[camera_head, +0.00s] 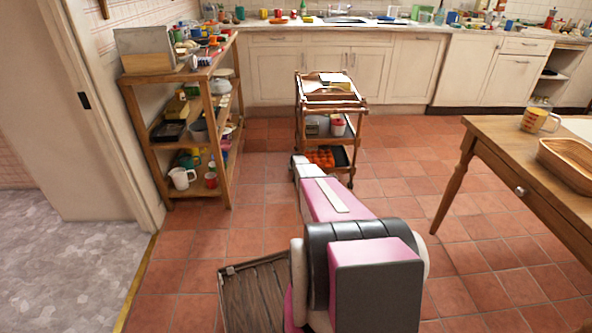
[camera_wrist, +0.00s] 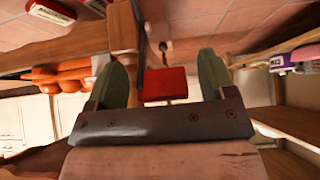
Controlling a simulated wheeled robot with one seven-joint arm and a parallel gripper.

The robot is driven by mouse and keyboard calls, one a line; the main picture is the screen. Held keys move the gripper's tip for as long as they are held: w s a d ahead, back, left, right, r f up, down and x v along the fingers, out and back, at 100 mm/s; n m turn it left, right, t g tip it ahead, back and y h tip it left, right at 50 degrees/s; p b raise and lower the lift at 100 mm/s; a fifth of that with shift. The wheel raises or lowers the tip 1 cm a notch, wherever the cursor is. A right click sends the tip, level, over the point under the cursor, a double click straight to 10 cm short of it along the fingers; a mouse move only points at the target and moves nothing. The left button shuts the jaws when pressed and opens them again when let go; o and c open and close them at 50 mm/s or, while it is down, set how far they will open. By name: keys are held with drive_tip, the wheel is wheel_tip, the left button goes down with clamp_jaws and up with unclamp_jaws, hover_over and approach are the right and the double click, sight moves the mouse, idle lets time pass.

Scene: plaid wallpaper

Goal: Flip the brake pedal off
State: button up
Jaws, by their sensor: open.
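A small red pedal (camera_wrist: 165,84), which looks like the brake pedal, shows in the wrist view beside a wooden leg. My gripper (camera_wrist: 161,62) is open, its two green fingers apart on either side of the pedal in the picture. I see no clear contact between fingers and pedal. In the head view a wheeled wooden trolley (camera_head: 333,108) stands beyond my outstretched arm. My arm hides the trolley's near left foot, and neither the pedal nor my gripper can be made out there.
A wooden shelf (camera_head: 190,97) loaded with dishes stands left of the trolley. A wooden table (camera_head: 495,145) is at the right. Orange items (camera_wrist: 65,75) lie near the left finger in the wrist view. Tiled floor (camera_head: 400,197) is clear between trolley and table.

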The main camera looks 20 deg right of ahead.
drive_tip(key=v, duration=1)
drive_tip(key=shift+r, duration=0.35)
drive_tip(key=shift+s, duration=0.15)
drive_tip(key=s+a+r+n+g, duration=0.1)
drive_tip(key=s+a+r, duration=0.7)
drive_tip(key=s, duration=0.8)
drive_tip(key=s+a+r+n+g+y, duration=0.1)
drive_tip(key=s+a+r+g, duration=0.2)
drive_tip(key=s+a+r, duration=0.5)
drive_tip(key=s+a+r+n+g+y, duration=0.1)
drive_tip(key=s+a+r+g, duration=0.2)
drive_tip(key=s+a+r, duration=0.6)
drive_tip(key=s+a, duration=0.3)
drive_tip(key=s, duration=1.4)
drive_tip(key=shift+a, duration=0.2)
drive_tip(key=shift+d+f, duration=0.1)
